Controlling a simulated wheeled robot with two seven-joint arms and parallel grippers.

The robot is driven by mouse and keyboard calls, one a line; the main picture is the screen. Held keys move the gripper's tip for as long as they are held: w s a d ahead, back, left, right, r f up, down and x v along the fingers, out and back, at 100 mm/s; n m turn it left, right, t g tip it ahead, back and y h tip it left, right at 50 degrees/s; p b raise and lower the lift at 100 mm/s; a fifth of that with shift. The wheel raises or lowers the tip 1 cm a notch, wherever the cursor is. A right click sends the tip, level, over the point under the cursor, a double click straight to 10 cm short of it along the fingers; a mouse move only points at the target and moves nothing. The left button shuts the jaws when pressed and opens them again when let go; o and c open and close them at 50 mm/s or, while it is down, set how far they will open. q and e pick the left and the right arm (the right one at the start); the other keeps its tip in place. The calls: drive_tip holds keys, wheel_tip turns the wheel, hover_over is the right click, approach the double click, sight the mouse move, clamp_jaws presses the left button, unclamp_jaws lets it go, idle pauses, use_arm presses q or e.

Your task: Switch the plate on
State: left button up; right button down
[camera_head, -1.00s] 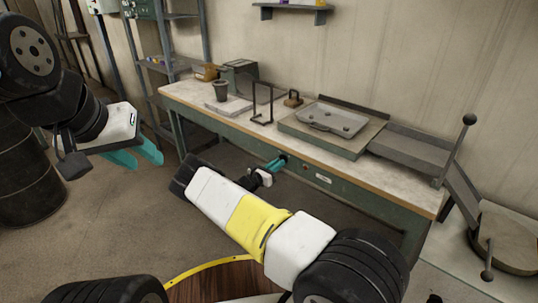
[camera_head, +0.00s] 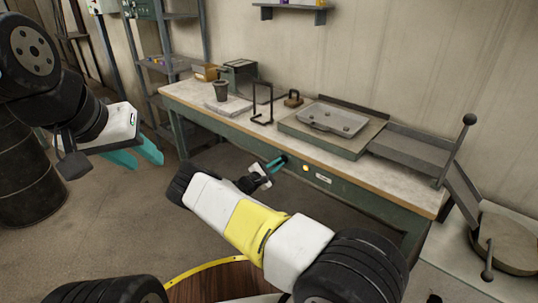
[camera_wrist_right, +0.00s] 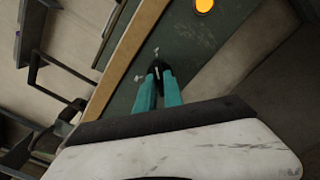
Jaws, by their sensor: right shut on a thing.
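A dark knob (camera_wrist_right: 157,70) is on the green front panel of the bench. The teal fingers of my right gripper (camera_head: 277,162) are shut on it; they also show in the right wrist view (camera_wrist_right: 160,84). White marks sit beside the knob. A round lamp (camera_head: 306,168) right of the knob glows yellow-orange, also in the wrist view (camera_wrist_right: 204,5). A flat plate (camera_head: 348,151) lies on the bench with a grey metal tray (camera_head: 340,121) on it. My left gripper (camera_head: 138,158) hangs open and empty at the left, away from the bench.
A dark cup (camera_head: 221,91), an upright dark frame (camera_head: 262,104) and a small brown block (camera_head: 293,98) stand on the bench. A dark chute (camera_head: 410,148) and a lever (camera_head: 456,150) are at its right end. A dark drum (camera_head: 30,180) stands at far left.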

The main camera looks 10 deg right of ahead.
drive_tip(key=shift+a+f+m, duration=0.1)
drive_tip(key=shift+m, duration=0.4)
drive_tip(key=c, duration=1.5)
unclamp_jaws()
drive_tip(key=shift+o, duration=0.2)
drive_tip(key=v, duration=0.7)
drive_tip(key=shift+s+a, duration=0.25)
drive_tip(key=shift+a, duration=0.05)
